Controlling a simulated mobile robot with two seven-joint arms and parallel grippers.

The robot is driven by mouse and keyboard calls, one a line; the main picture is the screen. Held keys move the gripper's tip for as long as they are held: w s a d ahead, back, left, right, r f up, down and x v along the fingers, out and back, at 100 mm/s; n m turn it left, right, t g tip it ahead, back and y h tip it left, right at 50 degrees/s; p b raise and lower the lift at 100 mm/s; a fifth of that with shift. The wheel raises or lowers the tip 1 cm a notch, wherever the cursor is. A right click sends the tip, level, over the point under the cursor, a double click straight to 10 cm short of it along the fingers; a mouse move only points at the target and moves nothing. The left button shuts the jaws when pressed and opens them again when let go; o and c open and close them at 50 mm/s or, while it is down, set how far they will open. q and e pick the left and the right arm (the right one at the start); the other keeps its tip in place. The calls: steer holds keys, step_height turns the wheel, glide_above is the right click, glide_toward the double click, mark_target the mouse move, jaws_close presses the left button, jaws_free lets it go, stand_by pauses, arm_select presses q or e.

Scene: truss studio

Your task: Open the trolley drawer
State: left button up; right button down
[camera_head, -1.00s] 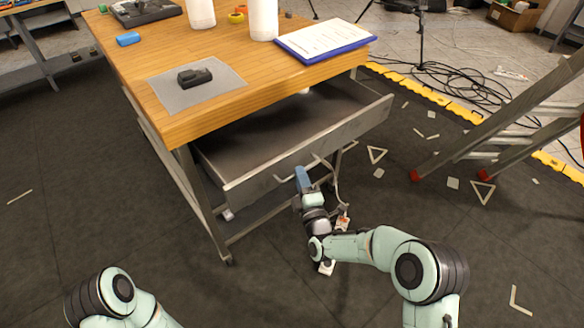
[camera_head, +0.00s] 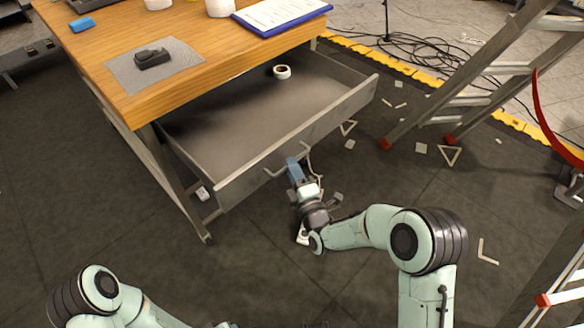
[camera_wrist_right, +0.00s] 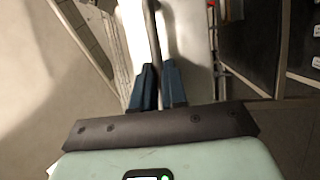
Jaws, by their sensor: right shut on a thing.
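The trolley drawer (camera_head: 300,136) is grey metal and stands pulled well out from under the wooden trolley top (camera_head: 190,88); much of its inside shows. A thin bar handle (camera_head: 275,173) runs along its front and also shows in the wrist view (camera_wrist_right: 153,35). My right gripper (camera_head: 293,164) is at the drawer front, its blue fingers shut on the handle; in the wrist view the fingers (camera_wrist_right: 158,85) lie either side of the bar. My left arm shows at the lower left; only a small blue-grey piece at the bottom edge may be its gripper.
A white tape roll (camera_head: 282,71) lies in the drawer. A black object on a grey mat (camera_head: 190,62) and a blue clipboard (camera_head: 283,15) lie on the trolley top. A ladder (camera_head: 470,75) stands at right. Dark floor is clear at left.

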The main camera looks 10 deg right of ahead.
steer(key=c, duration=1.2)
jaws_free()
steer(key=shift+o, duration=0.2)
arm_select(q)
steer(key=shift+s+d+r+p, duration=0.2)
steer(key=shift+s+r+p, duration=0.1)
steer(key=shift+s, duration=0.15)
arm_select(e)
steer(key=v, duration=1.3)
steer(key=shift+s, duration=0.2)
steer(key=shift+d, duration=0.1)
